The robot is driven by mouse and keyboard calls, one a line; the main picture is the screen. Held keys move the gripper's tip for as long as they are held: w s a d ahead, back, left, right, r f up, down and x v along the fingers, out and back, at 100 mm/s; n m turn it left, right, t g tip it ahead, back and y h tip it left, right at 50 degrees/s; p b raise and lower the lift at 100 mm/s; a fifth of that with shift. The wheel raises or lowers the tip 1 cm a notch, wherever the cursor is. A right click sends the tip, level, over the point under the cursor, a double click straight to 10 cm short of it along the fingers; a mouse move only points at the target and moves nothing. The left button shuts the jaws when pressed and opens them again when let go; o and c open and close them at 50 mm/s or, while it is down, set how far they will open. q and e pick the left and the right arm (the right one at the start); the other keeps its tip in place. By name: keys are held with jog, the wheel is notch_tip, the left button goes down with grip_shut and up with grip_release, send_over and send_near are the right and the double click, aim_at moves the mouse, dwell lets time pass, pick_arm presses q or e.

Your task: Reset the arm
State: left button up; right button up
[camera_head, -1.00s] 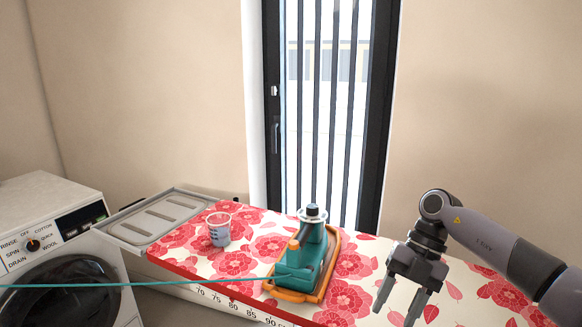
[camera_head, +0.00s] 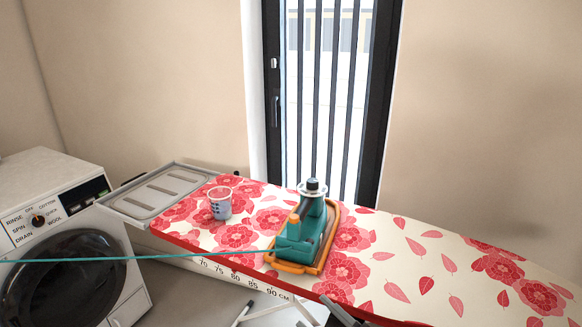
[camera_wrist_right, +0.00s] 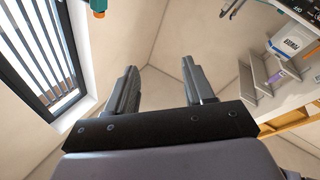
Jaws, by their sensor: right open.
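My right gripper (camera_wrist_right: 160,82) shows in the right wrist view with its two grey fingers apart and nothing between them. In the head view only a dark tip of it (camera_head: 340,311) shows at the bottom edge, near the front of the ironing board; the rest of the arm is out of view. My left gripper is not in view. A teal iron-like device (camera_head: 309,236) with an orange knob stands on an orange-rimmed base (camera_head: 333,250) on the flowered ironing board (camera_head: 405,255).
A clear measuring cup (camera_head: 220,204) stands left of the teal device. A teal cord (camera_head: 120,258) runs across to the left. A grey tray rest (camera_head: 160,195) is at the board's left end, beside a washing machine (camera_head: 60,245). The board's right part is clear.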

jog(key=s+d+f+m+g+h, duration=0.4)
jog(key=s+d+f+m+h, duration=0.8)
jog(key=s+d+f, duration=0.3)
jog(key=shift+s+f+m+h+p, duration=0.3)
jog(key=shift+s+f+h+p, duration=0.1)
jog(key=shift+s+f, duration=0.5)
